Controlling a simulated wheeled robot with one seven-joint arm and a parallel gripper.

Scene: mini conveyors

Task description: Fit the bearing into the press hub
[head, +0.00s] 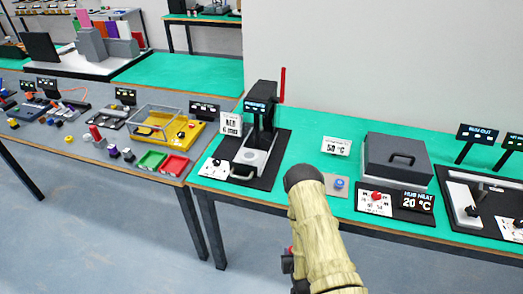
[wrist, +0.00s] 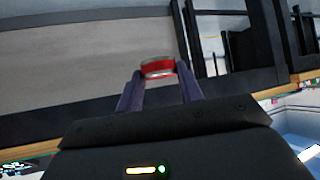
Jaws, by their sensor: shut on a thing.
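The bearing (wrist: 158,68), a small ring with a red band and silvery rims, sits between the fingertips of my gripper (wrist: 160,80) in the wrist view. My gripper is shut on it and holds it up. The press (head: 262,122) is a black upright frame with a red lever on a black mat. A light grey block (head: 251,157) lies at its foot. I cannot make out the hub's opening.
A grey lidded box (head: 396,158) with a hub heat display of 20 °C stands right of the press. Green (head: 152,160) and red trays are on the left table.

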